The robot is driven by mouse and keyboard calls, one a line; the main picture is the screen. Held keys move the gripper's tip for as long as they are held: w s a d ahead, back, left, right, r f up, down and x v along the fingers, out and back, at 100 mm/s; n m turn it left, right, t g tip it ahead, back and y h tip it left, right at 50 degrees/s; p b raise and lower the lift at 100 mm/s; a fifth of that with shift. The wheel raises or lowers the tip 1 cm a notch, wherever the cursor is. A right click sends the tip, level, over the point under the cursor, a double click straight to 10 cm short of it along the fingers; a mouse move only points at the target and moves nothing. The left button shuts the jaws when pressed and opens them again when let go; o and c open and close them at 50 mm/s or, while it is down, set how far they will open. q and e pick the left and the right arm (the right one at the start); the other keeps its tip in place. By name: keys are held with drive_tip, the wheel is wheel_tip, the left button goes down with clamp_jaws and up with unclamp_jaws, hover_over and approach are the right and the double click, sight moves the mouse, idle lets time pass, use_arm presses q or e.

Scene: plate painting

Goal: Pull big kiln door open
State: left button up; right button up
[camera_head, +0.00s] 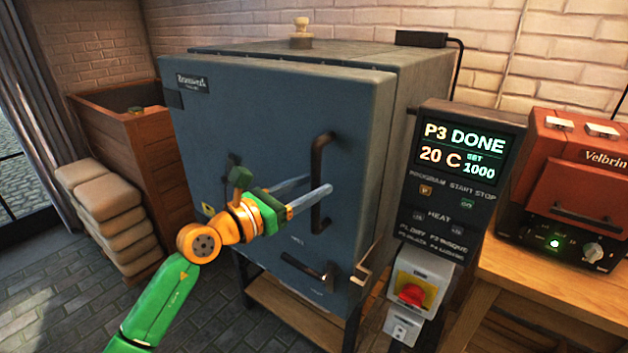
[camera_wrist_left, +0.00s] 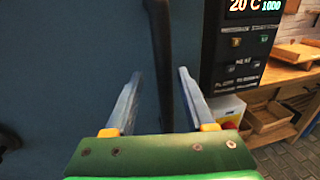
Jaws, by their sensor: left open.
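The big kiln (camera_head: 410,85) is a large dark blue-grey box with a broad front door (camera_head: 265,115). A dark vertical bar handle (camera_head: 318,152) stands out on the door's right part. My left gripper (camera_head: 321,183) is open at the handle, one finger on each side of the bar. In the left wrist view the handle (camera_wrist_left: 159,45) runs down between the two spread fingers (camera_wrist_left: 158,75), with gaps on both sides. I cannot tell whether the door is fully shut. My right gripper is not in view.
A control panel (camera_head: 455,190) reading "P3 DONE" and "20 C" stands right of the door. A small red kiln (camera_head: 575,190) sits on a wooden bench (camera_head: 520,275). Stacked sacks (camera_head: 105,210) and a wooden crate (camera_head: 125,150) are at left. Paved floor (camera_head: 65,300) shows at front left.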

use_arm(q)
drive_tip(key=shift+w+d+f, duration=0.1)
drive_tip(key=shift+w+d, duration=0.2)
drive_tip(key=shift+d, duration=0.6)
drive_tip(key=shift+s+a, duration=0.1)
drive_tip(key=shift+a, duration=0.15)
drive_tip(key=c, duration=0.5)
clamp_jaws()
